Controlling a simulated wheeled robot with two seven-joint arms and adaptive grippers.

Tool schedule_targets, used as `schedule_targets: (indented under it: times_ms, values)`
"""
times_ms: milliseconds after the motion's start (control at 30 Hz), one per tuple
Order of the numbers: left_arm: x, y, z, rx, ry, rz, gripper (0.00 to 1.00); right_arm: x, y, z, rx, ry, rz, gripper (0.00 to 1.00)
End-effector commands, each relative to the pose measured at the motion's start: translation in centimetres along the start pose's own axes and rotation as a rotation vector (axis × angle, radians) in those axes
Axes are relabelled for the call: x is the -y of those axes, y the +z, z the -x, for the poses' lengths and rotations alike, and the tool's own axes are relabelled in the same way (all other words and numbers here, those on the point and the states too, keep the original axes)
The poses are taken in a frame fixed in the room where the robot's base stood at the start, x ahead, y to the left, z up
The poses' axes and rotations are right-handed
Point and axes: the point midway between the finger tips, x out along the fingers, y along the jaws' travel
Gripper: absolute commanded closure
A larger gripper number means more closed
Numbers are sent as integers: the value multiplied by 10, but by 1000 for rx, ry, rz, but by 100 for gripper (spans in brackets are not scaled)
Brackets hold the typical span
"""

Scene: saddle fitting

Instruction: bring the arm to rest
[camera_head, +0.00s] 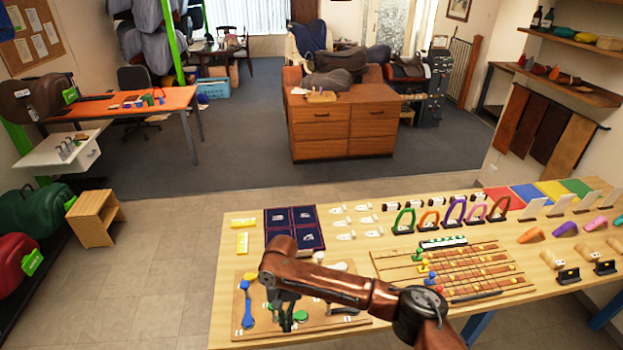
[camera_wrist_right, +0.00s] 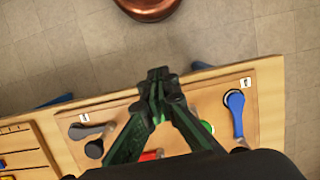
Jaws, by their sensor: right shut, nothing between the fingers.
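My right arm, copper-brown, comes in from the lower right in the head view and reaches left over the front of the wooden table (camera_head: 362,240). My right gripper (camera_head: 286,322) points down over a brown board (camera_head: 243,282) at the table's front left. In the wrist view the dark green fingers of this gripper (camera_wrist_right: 158,82) meet at their tips, with nothing between them. They appear above the board's edge; the exact height is hard to tell. My left gripper is in neither view.
The board holds a blue-handled tool (camera_head: 247,305), a green-topped piece (camera_head: 300,316) and a grey-handled tool (camera_wrist_right: 84,131). To the right stand a slotted wooden rack (camera_head: 480,270) and several coloured loops (camera_head: 455,212). A dark blue divided tray (camera_head: 293,228) lies behind.

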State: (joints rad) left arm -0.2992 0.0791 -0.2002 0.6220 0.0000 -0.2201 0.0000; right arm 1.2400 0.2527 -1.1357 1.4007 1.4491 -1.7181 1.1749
Motion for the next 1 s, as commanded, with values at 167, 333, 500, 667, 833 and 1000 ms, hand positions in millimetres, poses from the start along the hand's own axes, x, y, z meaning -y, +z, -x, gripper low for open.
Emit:
schedule_targets:
  times_ms: [167, 333, 500, 667, 833, 1000]
  values:
    - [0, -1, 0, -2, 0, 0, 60, 7, 7, -17, 1, -37, 50, 100]
    - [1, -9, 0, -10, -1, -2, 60, 14, 14, -34, -7, -86, 109, 100]
    - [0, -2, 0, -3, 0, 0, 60, 22, 25, -54, -29, -159, 177, 100]
    - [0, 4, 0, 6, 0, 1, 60, 28, 37, -76, -76, -260, 246, 100]
    - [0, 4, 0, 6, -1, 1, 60, 19, 49, -96, -187, -389, 290, 100]
    - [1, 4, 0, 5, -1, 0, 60, -18, 57, -113, -330, -462, 263, 100]
